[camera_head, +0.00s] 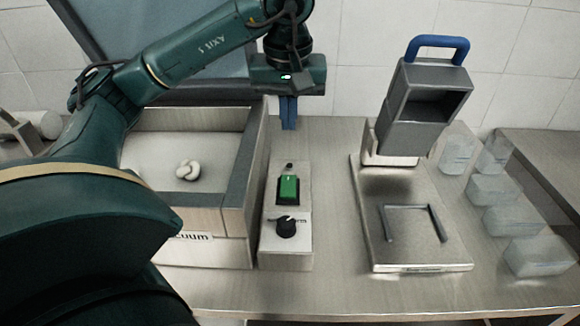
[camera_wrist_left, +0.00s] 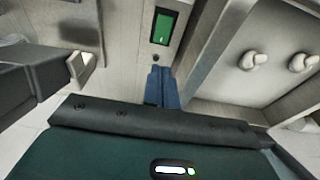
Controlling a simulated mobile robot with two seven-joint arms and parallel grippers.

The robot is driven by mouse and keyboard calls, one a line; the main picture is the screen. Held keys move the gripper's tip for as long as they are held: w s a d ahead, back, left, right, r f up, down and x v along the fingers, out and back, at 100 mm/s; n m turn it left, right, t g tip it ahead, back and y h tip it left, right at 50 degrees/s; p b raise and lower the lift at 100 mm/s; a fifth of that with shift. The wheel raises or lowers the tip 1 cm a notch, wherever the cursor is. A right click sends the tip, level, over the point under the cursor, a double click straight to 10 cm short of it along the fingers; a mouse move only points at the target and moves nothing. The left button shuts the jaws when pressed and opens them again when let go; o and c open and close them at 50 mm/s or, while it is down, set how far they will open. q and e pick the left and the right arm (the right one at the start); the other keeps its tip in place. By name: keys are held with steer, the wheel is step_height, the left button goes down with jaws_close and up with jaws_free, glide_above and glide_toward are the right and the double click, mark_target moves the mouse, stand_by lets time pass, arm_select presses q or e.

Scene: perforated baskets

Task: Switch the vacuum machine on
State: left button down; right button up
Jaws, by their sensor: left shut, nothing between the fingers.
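The vacuum machine (camera_head: 255,190) stands on the steel table at the left, with its lid (camera_head: 355,0) not clearly outlined behind my arm. Beside its chamber is a pale control box (camera_head: 285,258) with a green rocker switch (camera_head: 289,188) and a black knob (camera_head: 286,228). The green switch also shows in the left wrist view (camera_wrist_left: 163,26). My left gripper (camera_head: 289,126) points down with its blue fingers together and empty, above and behind the switch, apart from it. The fingers show in the wrist view (camera_wrist_left: 161,72). My right gripper is in neither view.
White lumps (camera_head: 187,170) lie in the chamber. A grey stand-mounted device with a blue handle (camera_head: 437,45) stands right of the control box. Several clear containers (camera_head: 492,190) line the right side. Bare table lies between the control box and the device.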

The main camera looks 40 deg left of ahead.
mark_target(289, 178)
arm_select(q)
steer(key=f, duration=0.4)
steer(key=w+a+f, duration=0.1)
steer(key=f, duration=0.7)
steer(key=shift+w+a+f, duration=0.25)
steer(key=shift+w+f, duration=0.1)
steer(key=shift+f, duration=0.05)
steer(key=shift+w+f, duration=0.1)
steer(key=shift+f, duration=0.25)
